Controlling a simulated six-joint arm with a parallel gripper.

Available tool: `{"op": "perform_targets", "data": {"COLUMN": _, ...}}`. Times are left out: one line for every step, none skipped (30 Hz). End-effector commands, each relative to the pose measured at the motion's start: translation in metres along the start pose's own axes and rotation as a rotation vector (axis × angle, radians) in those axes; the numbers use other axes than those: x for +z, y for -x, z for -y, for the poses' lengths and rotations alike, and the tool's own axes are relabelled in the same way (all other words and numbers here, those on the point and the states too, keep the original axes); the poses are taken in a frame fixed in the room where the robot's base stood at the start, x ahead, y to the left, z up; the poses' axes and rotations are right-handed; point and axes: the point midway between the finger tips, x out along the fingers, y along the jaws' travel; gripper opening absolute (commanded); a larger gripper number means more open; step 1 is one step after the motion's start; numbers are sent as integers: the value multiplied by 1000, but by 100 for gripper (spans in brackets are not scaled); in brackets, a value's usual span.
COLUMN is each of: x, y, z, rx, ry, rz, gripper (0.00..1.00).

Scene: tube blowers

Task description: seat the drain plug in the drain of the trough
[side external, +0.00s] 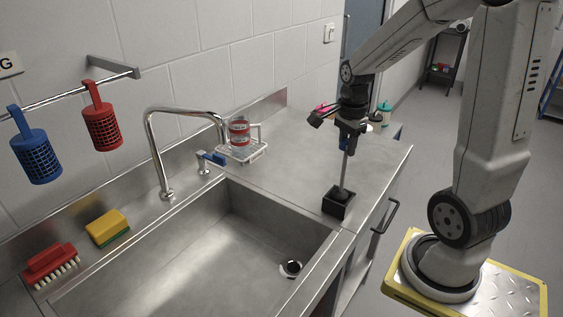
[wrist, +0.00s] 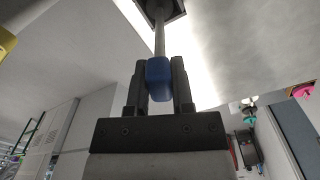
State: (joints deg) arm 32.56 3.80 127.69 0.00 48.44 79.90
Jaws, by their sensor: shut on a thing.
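My gripper (side external: 349,138) is over the counter to the right of the trough, pointing down. Its fingers (wrist: 158,75) are shut on the blue handle (wrist: 159,80) of the drain plug. The plug's thin metal rod (side external: 345,170) runs down from the handle, slightly tilted, into a square black holder (side external: 337,207) on the counter. The plug's lower end is hidden in the holder. The holder shows partly at the top edge of the wrist view (wrist: 172,10). The steel trough (side external: 215,255) has a round dark drain (side external: 291,267) in its floor near the right wall, uncovered.
A curved tap (side external: 157,150) rises behind the trough. A yellow sponge (side external: 107,228) and red brush (side external: 50,263) lie at left. The space above the trough is clear.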

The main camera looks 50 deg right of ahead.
Motion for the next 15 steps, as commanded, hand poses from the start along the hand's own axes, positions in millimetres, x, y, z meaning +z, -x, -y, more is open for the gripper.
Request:
{"op": "perform_targets", "data": {"x": 0, "y": 5, "z": 0, "rx": -2, "ry": 0, "rz": 0, "gripper": 0}}
{"op": "perform_targets", "data": {"x": 0, "y": 7, "z": 0, "rx": -3, "ry": 0, "rz": 0, "gripper": 0}}
{"op": "perform_targets", "data": {"x": 0, "y": 12, "z": 1, "rx": -4, "ry": 0, "rz": -1, "gripper": 0}}
{"op": "perform_targets", "data": {"x": 0, "y": 15, "z": 1, "rx": -4, "ry": 0, "rz": -1, "gripper": 0}}
{"op": "perform_targets", "data": {"x": 0, "y": 19, "z": 1, "rx": -4, "ry": 0, "rz": -1, "gripper": 0}}
{"op": "perform_targets", "data": {"x": 0, "y": 25, "z": 1, "rx": -5, "ry": 0, "rz": -1, "gripper": 0}}
{"op": "perform_targets", "data": {"x": 0, "y": 29, "z": 1, "rx": -5, "ry": 0, "rz": -1, "gripper": 0}}
{"op": "perform_targets", "data": {"x": 0, "y": 34, "z": 1, "rx": -5, "ry": 0, "rz": -1, "gripper": 0}}
{"op": "perform_targets", "data": {"x": 0, "y": 40, "z": 1, "rx": -5, "ry": 0, "rz": -1, "gripper": 0}}
{"op": "perform_targets", "data": {"x": 0, "y": 45, "z": 1, "rx": -6, "ry": 0, "rz": -1, "gripper": 0}}
{"op": "perform_targets", "data": {"x": 0, "y": 50, "z": 1, "rx": -5, "ry": 0, "rz": -1, "gripper": 0}}
{"op": "perform_targets", "data": {"x": 0, "y": 56, "z": 1, "rx": -4, "ry": 0, "rz": -1, "gripper": 0}}
{"op": "perform_targets", "data": {"x": 0, "y": 60, "z": 1, "rx": -4, "ry": 0, "rz": -1, "gripper": 0}}
{"op": "perform_targets", "data": {"x": 0, "y": 65, "z": 1, "rx": -5, "ry": 0, "rz": -1, "gripper": 0}}
{"op": "perform_targets", "data": {"x": 0, "y": 71, "z": 0, "rx": -4, "ry": 0, "rz": -1, "gripper": 0}}
